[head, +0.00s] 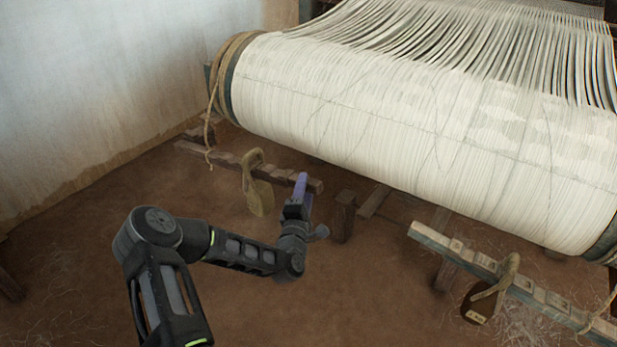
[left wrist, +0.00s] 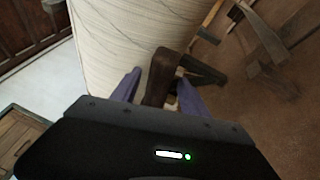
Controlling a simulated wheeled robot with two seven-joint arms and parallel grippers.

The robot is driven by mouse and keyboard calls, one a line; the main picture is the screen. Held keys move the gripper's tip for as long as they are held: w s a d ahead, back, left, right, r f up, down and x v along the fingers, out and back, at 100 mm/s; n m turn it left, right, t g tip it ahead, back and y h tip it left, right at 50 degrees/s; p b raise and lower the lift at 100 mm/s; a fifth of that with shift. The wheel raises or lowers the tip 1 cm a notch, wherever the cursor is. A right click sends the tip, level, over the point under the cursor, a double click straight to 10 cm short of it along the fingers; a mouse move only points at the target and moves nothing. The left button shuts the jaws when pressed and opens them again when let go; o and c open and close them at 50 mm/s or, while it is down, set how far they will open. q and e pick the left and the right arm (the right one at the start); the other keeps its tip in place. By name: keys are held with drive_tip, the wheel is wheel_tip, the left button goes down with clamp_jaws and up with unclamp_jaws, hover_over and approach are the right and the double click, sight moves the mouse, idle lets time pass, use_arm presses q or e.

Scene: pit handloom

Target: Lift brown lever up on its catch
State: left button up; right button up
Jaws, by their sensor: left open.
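The brown lever (head: 225,161) is a notched wooden bar below the left end of the white warp roll. It slopes down to the right, and its right end shows just beyond my gripper. A weight (head: 260,198) hangs from it by a rope loop. My left gripper (head: 302,184), with purple fingers, is open at the lever's right end. In the left wrist view a dark brown wooden piece (left wrist: 162,82) stands between the open fingers; I cannot tell whether they touch it. A short brown post (head: 344,215) stands just right of the gripper; I cannot tell if it carries the catch.
The white warp roll (head: 420,125) spans the space above. A grey-blue notched lever (head: 540,292) with a hanging weight (head: 482,302) is at the lower right. Rope (head: 212,105) hangs at the roll's left end. The earth floor at lower centre is clear.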

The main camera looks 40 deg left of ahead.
use_arm(q)
drive_tip(key=x, duration=0.5)
drive_tip(key=shift+w+a, duration=0.1)
drive_tip(key=shift+w, duration=0.1)
clamp_jaws()
idle(0.4)
idle(0.8)
